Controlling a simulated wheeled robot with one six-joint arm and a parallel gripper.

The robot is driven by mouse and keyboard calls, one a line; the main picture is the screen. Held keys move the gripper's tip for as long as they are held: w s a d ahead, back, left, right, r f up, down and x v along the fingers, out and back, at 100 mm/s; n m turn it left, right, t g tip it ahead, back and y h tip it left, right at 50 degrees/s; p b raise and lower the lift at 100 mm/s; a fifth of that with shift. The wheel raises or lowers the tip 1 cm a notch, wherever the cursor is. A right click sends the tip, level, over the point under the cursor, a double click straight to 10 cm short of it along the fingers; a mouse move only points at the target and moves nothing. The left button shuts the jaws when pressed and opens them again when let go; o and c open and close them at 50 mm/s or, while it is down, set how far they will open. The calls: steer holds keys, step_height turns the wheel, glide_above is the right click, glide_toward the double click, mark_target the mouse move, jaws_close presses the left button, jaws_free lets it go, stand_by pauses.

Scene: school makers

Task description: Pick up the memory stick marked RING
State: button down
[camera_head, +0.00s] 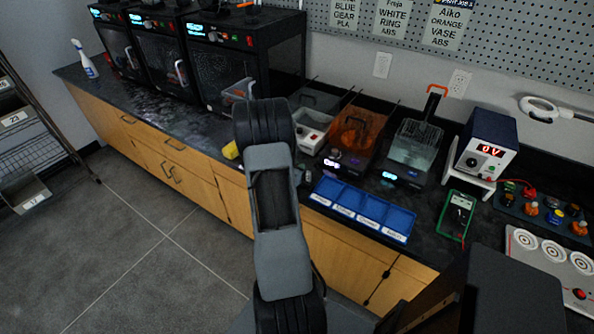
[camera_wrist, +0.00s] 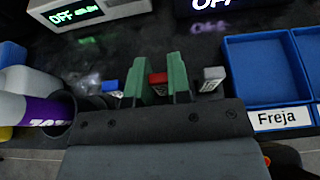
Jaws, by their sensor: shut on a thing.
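My gripper (camera_wrist: 161,68) shows in the wrist view with its two green fingers closed around a red memory stick (camera_wrist: 158,79). A blue memory stick (camera_wrist: 110,87) is on the dark worktop just left of the fingers. A grey memory stick (camera_wrist: 213,78) is just right of them. Each stick seems to bear a small pale label, but I cannot read the markings, so I cannot tell which one says RING.
A blue compartment tray (camera_head: 363,209) stands on the worktop (camera_head: 120,88); its Freja compartment is right of my gripper in the wrist view. A bottle with a purple label (camera_wrist: 45,112) lies close at left. Machines with OFF displays (camera_wrist: 85,14) stand behind.

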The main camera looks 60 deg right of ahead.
steer(key=shift+r, duration=0.45)
step_height(320, 180, up, 3)
steer(key=shift+f+p, duration=0.15)
steer(key=shift+p, duration=0.65)
steer(key=s+a+r+p, duration=0.6)
steer(key=a+r+p, duration=0.3)
steer(key=a+p, duration=0.3)
steer(key=shift+s+r+p, duration=0.15)
steer(key=shift+s+p, duration=0.25)
steer(key=shift+p, duration=0.15)
